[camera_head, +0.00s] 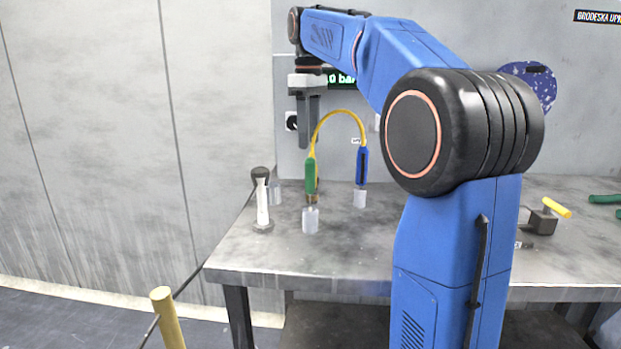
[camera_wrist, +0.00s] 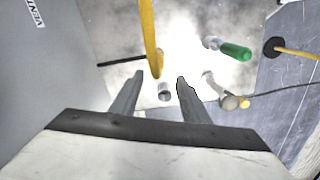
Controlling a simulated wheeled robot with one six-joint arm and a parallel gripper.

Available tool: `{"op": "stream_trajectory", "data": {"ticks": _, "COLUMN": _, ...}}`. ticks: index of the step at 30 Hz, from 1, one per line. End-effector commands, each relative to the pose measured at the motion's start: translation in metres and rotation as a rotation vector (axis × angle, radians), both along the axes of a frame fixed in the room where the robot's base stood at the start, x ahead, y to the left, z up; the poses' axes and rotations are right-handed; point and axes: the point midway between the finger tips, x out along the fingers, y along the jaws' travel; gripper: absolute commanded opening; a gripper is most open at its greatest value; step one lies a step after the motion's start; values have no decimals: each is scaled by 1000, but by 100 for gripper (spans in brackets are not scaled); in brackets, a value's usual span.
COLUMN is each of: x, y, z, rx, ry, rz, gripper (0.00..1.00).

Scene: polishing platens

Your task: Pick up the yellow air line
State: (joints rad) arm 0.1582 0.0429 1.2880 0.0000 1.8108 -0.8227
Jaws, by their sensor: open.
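The yellow air line (camera_head: 340,112) stands as an arch over the bench in the head view. Its left side comes down to a green fitting (camera_head: 310,176) and its right side to a blue fitting (camera_head: 362,166). My gripper (camera_head: 308,146) is open, pointing down, beside the upper left part of the arch. In the wrist view the yellow line (camera_wrist: 149,35) runs from the top edge down toward the gap between my open fingers (camera_wrist: 160,77). Nothing is gripped. I cannot tell whether the line is fully between the fingers.
Clear cylinders stand under the green fitting (camera_head: 311,221) and the blue fitting (camera_head: 360,198). A white upright piece with a dark top (camera_head: 262,205) stands to the left on the grey bench (camera_head: 270,255). A wall is behind. A yellow post (camera_head: 165,318) rises at lower left.

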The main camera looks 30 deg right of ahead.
Motion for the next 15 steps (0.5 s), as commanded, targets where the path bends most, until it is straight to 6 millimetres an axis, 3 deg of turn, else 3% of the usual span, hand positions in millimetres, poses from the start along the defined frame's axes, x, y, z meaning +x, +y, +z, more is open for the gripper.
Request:
{"op": "stream_trajectory", "data": {"ticks": 9, "x": -1, "y": 0, "z": -53, "rx": 0, "ry": 1, "rz": -1, "gripper": 42}}
{"op": "stream_trajectory", "data": {"ticks": 15, "x": 0, "y": 0, "z": -67, "rx": 0, "ry": 0, "rz": -1, "gripper": 42}}
